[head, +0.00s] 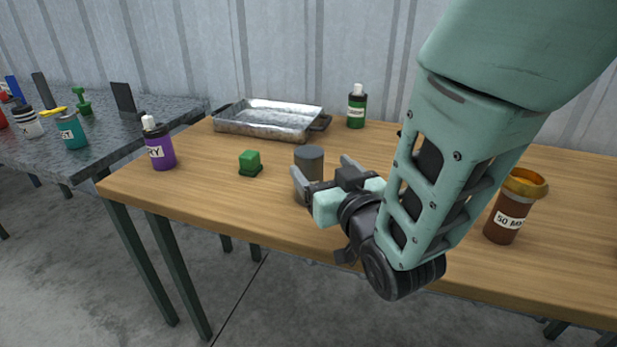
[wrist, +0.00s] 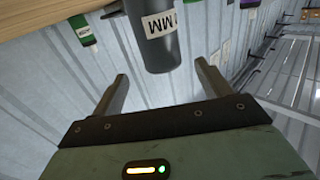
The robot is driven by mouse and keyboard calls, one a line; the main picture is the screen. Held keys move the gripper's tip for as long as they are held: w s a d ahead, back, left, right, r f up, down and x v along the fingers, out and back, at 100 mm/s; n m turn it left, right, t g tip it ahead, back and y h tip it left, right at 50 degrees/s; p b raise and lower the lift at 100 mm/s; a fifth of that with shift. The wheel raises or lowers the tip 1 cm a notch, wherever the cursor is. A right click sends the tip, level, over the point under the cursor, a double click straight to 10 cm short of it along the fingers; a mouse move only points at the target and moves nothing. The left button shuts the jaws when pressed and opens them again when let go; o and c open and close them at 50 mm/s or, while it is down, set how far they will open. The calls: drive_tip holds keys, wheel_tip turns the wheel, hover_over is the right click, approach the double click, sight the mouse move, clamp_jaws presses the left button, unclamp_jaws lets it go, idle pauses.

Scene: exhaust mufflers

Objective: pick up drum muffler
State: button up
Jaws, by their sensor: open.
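A dark grey cylinder, which looks like the drum muffler (head: 309,160), stands upright on the wooden table, partly hidden by my gripper (head: 324,173) in the head view. In the wrist view the drum muffler (wrist: 172,50) has a white label ending in "MM" and shows at the top centre. My gripper (wrist: 161,71) is open, with one finger on each side of the cylinder's near end. A gap shows between each finger and the cylinder there, and I cannot tell how deep it sits between them.
A green block (head: 250,162) and a purple bottle (head: 159,145) stand to the left. A metal tray (head: 262,133) and a green bottle (head: 356,107) are behind. A brown canister with a gold rim (head: 508,215) stands right of my arm. The wooden table (head: 215,190) is clear at front left.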

sight(306, 147)
drive_tip(key=p+x, duration=0.1)
drive_tip(key=x, duration=0.7)
drive_tip(key=shift+a+r, duration=0.1)
drive_tip(key=shift+a, duration=0.1)
drive_tip(key=c, duration=1.1)
